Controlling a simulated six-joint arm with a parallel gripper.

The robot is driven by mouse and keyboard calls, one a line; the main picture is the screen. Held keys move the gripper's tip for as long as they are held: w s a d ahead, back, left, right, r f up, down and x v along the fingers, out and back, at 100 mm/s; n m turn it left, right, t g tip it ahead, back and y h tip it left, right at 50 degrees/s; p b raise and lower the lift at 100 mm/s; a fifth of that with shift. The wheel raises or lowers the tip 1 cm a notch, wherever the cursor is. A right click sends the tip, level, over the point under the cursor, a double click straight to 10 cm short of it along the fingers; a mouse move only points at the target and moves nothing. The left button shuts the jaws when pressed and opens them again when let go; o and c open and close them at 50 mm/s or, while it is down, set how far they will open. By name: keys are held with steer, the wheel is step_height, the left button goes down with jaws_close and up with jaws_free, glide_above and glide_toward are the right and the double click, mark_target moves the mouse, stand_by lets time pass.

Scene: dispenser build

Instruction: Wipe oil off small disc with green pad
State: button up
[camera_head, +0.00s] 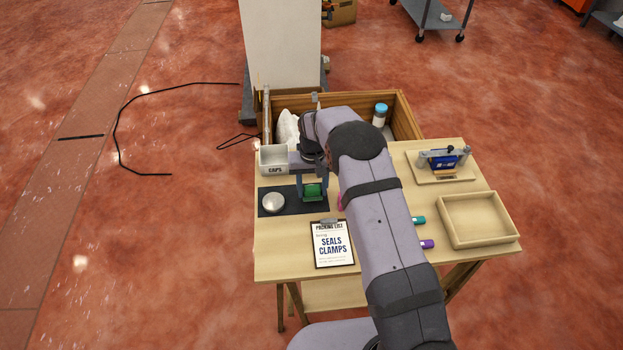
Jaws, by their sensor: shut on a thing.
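The small disc (273,203) is a round silvery-grey piece lying on the left part of a dark mat (290,212) on the table. My gripper (312,194) is over the right part of the mat, to the right of the disc and apart from it. It is shut on the green pad (314,188), which shows between the fingers. Whether the pad touches the mat, I cannot tell. Any oil on the disc is too small to make out.
A "CAPS" bin (275,170) stands behind the mat. A clipboard (332,245) lies in front. An empty wooden tray (478,243) and a board with a blue device (446,160) are at right. Teal (418,220) and purple (427,244) cylinders lie beside my arm. A wooden crate (405,115) is behind.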

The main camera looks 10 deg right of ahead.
steer(key=shift+s+r, duration=0.1)
steer(key=shift+s, duration=0.45)
steer(key=shift+r+p, duration=0.2)
steer(key=shift+p, duration=0.25)
steer(key=shift+r+p, duration=0.3)
steer(key=shift+r, duration=0.65)
steer(key=shift+r+p, duration=1.8)
steer(key=shift+r, duration=1)
steer(key=shift+f+b, duration=0.15)
steer(key=shift+b, duration=0.15)
